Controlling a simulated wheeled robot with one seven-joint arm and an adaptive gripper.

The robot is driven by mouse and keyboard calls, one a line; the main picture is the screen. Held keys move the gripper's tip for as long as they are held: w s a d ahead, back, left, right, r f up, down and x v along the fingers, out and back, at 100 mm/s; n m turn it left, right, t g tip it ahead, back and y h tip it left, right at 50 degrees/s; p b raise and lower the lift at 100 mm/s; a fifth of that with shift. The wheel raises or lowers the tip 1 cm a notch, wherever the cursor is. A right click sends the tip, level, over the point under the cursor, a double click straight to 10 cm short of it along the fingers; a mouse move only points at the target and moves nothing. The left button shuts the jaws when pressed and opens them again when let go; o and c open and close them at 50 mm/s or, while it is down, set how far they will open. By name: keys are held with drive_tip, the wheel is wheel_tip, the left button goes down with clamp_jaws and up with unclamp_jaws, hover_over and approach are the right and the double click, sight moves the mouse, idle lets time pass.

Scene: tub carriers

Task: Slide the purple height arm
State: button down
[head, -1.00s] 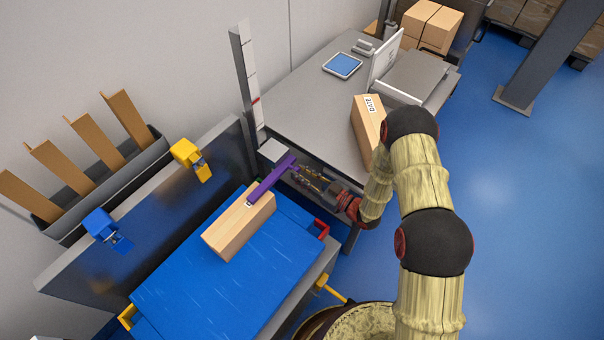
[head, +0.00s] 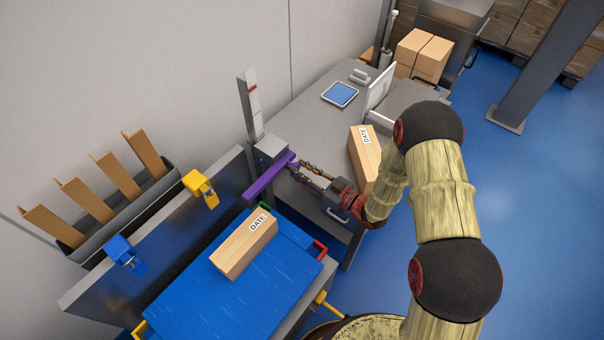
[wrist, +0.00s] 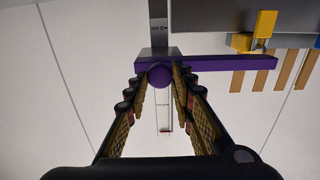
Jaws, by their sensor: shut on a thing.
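The purple height arm (head: 262,182) is a flat bar reaching left from a grey slider block (head: 270,148) on an upright grey post (head: 252,110) with a red mark. My gripper (head: 296,167) is at the bar's right end. In the wrist view my gripper (wrist: 160,76) is shut on a round purple knob (wrist: 159,75) of the height arm (wrist: 225,63), one finger on each side. A brown carton (head: 240,252) labelled DATE lies on the blue surface, below and apart from the bar.
A grey table (head: 310,120) behind holds a tablet (head: 340,94) and another DATE carton (head: 362,155). A grey panel with yellow (head: 198,186) and blue (head: 122,252) fixtures stands left. Blue floor is open at right.

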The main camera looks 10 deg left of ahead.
drive_tip(key=shift+w+r, duration=0.15)
drive_tip(key=shift+r, duration=0.3)
drive_tip(key=c, duration=1.9)
unclamp_jaws()
drive_tip(key=o, duration=0.4)
drive_tip(key=shift+f, duration=0.1)
drive_tip(key=shift+s+d+f, duration=0.1)
drive_tip(key=shift+s, duration=0.1)
drive_tip(key=v, duration=1.1)
drive_tip(key=shift+s+d, duration=0.25)
drive_tip(key=shift+d, duration=0.05)
drive_tip(key=shift+w, duration=0.1)
